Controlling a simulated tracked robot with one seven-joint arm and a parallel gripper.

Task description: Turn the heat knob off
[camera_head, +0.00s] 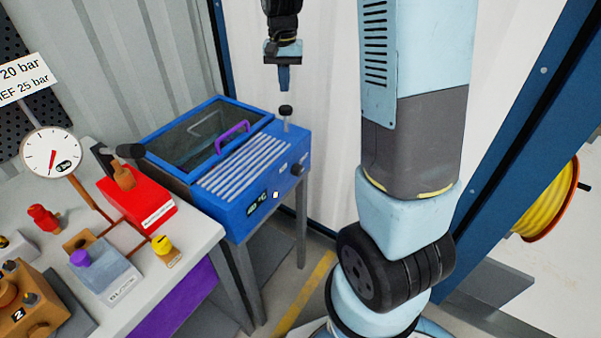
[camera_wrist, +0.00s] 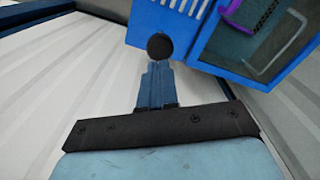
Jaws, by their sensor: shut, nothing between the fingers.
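A blue heater box (camera_head: 220,201) with a ribbed top and a small display stands right of the bench in the head view. A dark round knob (camera_head: 297,170) sits on its front face, right of the display. A black ball-shaped knob (camera_head: 286,111) stands on a thin stem at the box's top right corner. No label shows which is the heat knob. My gripper (camera_head: 284,87) points down just above the ball knob, shut and empty. In the wrist view the ball knob (camera_wrist: 159,46) appears right at my fingertips (camera_wrist: 157,66); contact cannot be told. The front knob is out of that view.
A glass lid with a purple handle (camera_head: 232,137) covers the back left of the box. Left, a bench (camera_head: 196,240) holds a red unit (camera_head: 137,203), a pressure gauge (camera_head: 52,154) and a yellow knob (camera_head: 162,245). A white wall (camera_head: 325,110) stands close behind my gripper.

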